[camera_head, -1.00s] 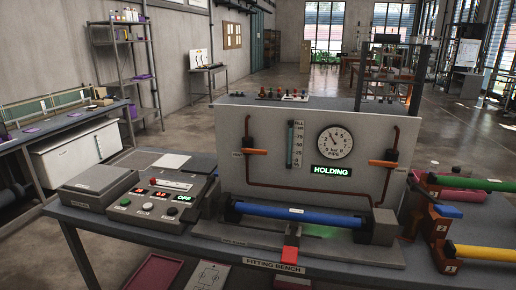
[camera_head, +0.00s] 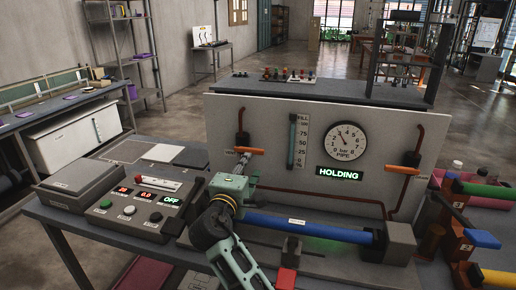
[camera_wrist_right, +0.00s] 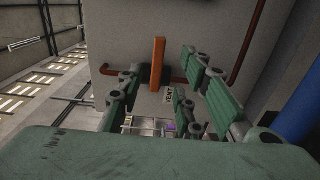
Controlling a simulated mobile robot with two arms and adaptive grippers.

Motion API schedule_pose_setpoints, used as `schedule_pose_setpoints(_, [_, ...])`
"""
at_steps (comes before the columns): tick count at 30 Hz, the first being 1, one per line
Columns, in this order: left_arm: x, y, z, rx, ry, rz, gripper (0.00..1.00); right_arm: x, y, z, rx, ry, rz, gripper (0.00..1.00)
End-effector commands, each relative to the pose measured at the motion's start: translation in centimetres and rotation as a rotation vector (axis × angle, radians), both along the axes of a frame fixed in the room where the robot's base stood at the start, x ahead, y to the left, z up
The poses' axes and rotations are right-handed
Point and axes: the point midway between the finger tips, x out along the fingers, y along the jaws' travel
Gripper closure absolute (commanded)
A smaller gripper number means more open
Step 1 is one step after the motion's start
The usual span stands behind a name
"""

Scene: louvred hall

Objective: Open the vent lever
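Two orange levers sit on the grey panel (camera_head: 320,110). The left lever (camera_head: 241,151) lies about level on the left pipe, and the right lever (camera_head: 402,170) lies about level on the right pipe. My right gripper (camera_head: 243,172) is just in front of and below the left lever. In the right wrist view this orange lever (camera_wrist_right: 158,63) lies ahead, between the parted green fingers of the gripper (camera_wrist_right: 158,95). The fingers look open and empty; contact with the lever cannot be told. A small label beside the lever is partly hidden. My left gripper is out of view.
A blue pipe (camera_head: 310,229) lies across the fitting bench below the panel. A control box (camera_head: 145,208) with a lit display stands left of my arm. The panel carries a pressure gauge (camera_head: 345,141) and a lit HOLDING sign (camera_head: 339,173). Coloured pipes rest at right.

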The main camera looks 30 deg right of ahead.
Motion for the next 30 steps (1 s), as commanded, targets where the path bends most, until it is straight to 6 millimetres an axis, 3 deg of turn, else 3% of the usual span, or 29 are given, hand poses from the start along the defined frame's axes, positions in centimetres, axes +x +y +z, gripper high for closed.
schedule_pose_setpoints(6, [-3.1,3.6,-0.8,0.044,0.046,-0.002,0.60,1.5,-2.0,-0.1,0.001,-0.002,-0.002,0.67])
schedule_pose_setpoints(9, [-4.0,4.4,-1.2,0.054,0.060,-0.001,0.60,2.5,-3.0,-0.1,0.001,-0.002,-0.002,0.67])
schedule_pose_setpoints(14, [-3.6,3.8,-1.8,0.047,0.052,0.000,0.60,3.9,-4.7,-0.2,0.002,-0.002,-0.002,0.67])
schedule_pose_setpoints(18, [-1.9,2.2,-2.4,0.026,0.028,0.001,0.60,5.2,-6.2,-0.3,0.003,-0.002,-0.002,0.67])
schedule_pose_setpoints(22, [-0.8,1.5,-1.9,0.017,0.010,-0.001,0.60,5.1,-6.0,-0.1,0.005,-0.001,0.000,0.67])
schedule_pose_setpoints(30, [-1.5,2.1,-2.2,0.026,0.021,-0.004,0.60,5.9,-7.0,-0.1,0.002,-0.001,0.000,0.67])
